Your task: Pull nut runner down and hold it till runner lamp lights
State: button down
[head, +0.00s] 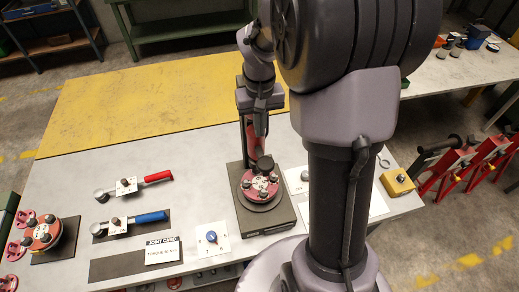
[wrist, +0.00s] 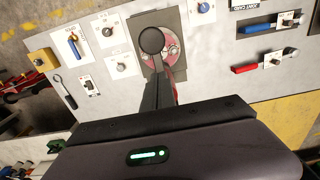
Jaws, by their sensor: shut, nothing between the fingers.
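The nut runner stand has a dark base (head: 265,222), a red column (head: 252,140) and a dark round head (head: 265,163) above a red flanged spool (head: 261,187). In the wrist view the round head (wrist: 151,41) covers part of the spool's red flange (wrist: 173,50). My gripper (head: 261,130) is shut and empty, over the stand near its red column. In the wrist view its dark fingers (wrist: 158,84) are together and point toward the stand. I cannot tell whether they touch it. I cannot pick out the runner lamp or whether it is lit.
Red-handled (head: 157,177) and blue-handled (head: 150,217) wrenches, a joint card (head: 162,251) and a blue-knobbed dial (head: 212,237) lie left of the stand. Another red flanged piece (head: 42,233) stands at far left. A yellow box (head: 398,182) is at right. The yellow surface behind is clear.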

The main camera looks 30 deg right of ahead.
aim_at(260, 151)
notch_tip(260, 151, down, 10)
jog(key=shift+f, duration=0.15)
dwell(0.3)
